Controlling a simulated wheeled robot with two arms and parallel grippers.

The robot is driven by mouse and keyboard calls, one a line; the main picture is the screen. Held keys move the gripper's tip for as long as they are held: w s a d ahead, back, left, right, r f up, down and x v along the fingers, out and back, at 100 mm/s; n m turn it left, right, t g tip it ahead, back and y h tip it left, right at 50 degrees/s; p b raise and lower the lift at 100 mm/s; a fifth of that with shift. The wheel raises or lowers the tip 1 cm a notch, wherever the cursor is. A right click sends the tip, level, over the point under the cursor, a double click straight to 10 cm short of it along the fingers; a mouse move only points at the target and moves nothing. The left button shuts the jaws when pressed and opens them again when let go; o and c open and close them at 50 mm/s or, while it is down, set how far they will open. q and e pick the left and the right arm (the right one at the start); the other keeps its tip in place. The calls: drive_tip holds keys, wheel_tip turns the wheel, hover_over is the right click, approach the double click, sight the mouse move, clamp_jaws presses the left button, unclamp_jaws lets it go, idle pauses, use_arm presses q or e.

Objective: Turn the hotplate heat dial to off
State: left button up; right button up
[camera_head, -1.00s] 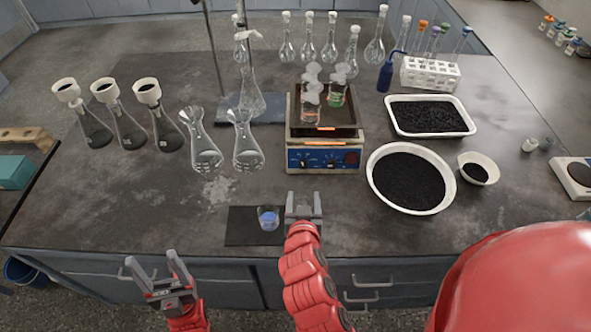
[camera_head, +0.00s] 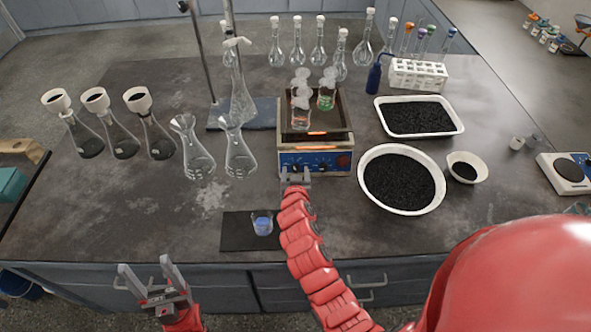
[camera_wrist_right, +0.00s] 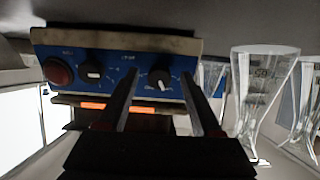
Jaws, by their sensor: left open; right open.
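The hotplate (camera_head: 316,160) has a blue front panel with glowing orange indicators and a dark top carrying steaming beakers. In the right wrist view the panel (camera_wrist_right: 120,50) shows a red button (camera_wrist_right: 58,72), one black dial (camera_wrist_right: 92,72) and another black dial (camera_wrist_right: 160,78) with a white pointer mark. The labels are too small to read surely. My right gripper (camera_head: 295,174) is open right in front of the panel's left part; in the wrist view its fingers (camera_wrist_right: 159,72) stand either side of the pointer-marked dial. Contact cannot be told. My left gripper (camera_head: 144,264) is open and empty before the bench's front edge.
Two empty flasks (camera_head: 240,158) stand close left of the hotplate. A white bowl of black grains (camera_head: 441,190) is at its right. A small beaker with blue contents (camera_head: 262,224) sits on a dark mat (camera_head: 233,238) nearer the front edge.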

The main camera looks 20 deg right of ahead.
drive_tip(key=shift+w+f, duration=0.1)
drive_tip(key=shift+w, duration=0.1)
clamp_jaws()
idle(0.3)
